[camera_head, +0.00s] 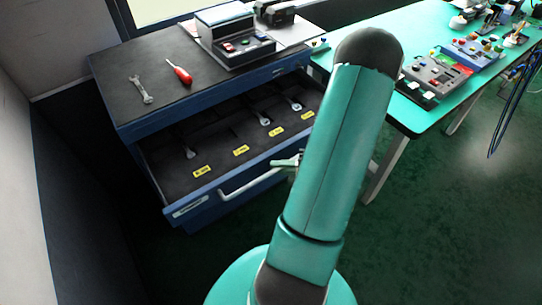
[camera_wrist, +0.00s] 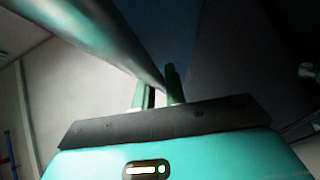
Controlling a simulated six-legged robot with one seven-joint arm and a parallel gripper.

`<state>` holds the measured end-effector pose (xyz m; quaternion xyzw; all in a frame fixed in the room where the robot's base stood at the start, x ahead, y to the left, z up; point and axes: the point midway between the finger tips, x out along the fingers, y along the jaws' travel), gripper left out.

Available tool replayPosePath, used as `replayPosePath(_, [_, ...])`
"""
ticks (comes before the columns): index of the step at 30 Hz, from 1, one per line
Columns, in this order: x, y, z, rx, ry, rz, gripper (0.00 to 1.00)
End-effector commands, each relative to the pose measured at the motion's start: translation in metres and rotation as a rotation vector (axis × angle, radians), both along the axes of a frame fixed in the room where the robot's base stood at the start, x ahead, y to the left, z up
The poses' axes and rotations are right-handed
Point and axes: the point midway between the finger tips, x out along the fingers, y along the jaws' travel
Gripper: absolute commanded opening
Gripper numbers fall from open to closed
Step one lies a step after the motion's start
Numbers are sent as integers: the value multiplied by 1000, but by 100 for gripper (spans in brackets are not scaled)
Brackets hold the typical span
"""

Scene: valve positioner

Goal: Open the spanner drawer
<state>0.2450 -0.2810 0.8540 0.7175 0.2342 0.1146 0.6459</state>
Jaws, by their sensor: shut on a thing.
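The spanner drawer (camera_head: 183,212) of the blue cabinet stands pulled out, showing its dark inside with spanners and yellow labels in compartments. A light bar handle (camera_head: 243,186) runs along its front. My gripper (camera_head: 288,163) is at the right part of the handle, partly hidden behind my arm. In the wrist view the handle (camera_wrist: 118,38) is a large grey bar that crosses the upper left, and my gripper's fingers (camera_wrist: 157,92) are closed at it. How deep the handle sits between the fingers is hard to see.
On the cabinet top (camera_head: 125,75) lie a spanner (camera_head: 140,89), a red screwdriver (camera_head: 179,72) and a device with buttons (camera_head: 235,40). A green table (camera_head: 408,112) with control boxes stands at the right. A wall (camera_head: 35,200) is close at the left. The dark green floor (camera_head: 440,220) is clear at the lower right.

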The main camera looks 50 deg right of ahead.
Motion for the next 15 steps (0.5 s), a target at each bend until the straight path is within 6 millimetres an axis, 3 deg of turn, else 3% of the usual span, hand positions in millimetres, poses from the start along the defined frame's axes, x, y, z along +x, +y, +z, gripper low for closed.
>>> replayPosePath(6, [-29, 9, 1, 0, -2, -2, 0])
replayPosePath(15, [-42, 13, 1, -2, -5, -1, 0])
